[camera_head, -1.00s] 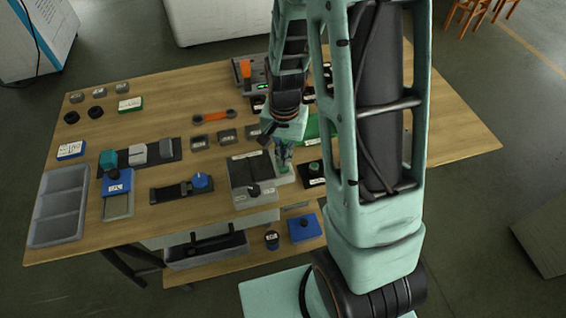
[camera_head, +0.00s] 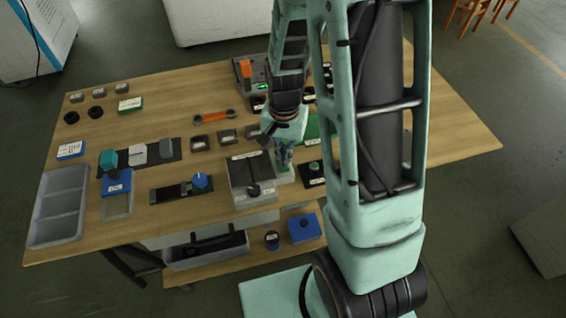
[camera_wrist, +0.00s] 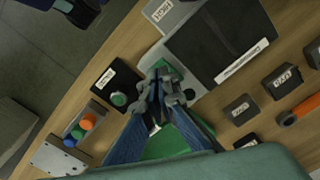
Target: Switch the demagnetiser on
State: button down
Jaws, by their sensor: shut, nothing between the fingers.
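My gripper (camera_head: 285,163) is shut and empty, pointing down over this plate, right of the block. In the wrist view the fingertips (camera_wrist: 161,78) overlap the green part and partly hide it; I cannot tell whether they touch.
A black plate with a green button (camera_wrist: 118,99) lies close by on the other side of my gripper. Small dark boxes (camera_head: 228,136) and an orange-handled tool (camera_head: 214,116) lie behind. My arm hides much of the bench's right.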

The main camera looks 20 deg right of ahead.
jog(key=shift+f+b, duration=0.85)
jog(key=shift+f, duration=0.25)
dwell(0.3)
jog(key=shift+r+p, duration=2.75)
jog(key=shift+r, duration=0.8)
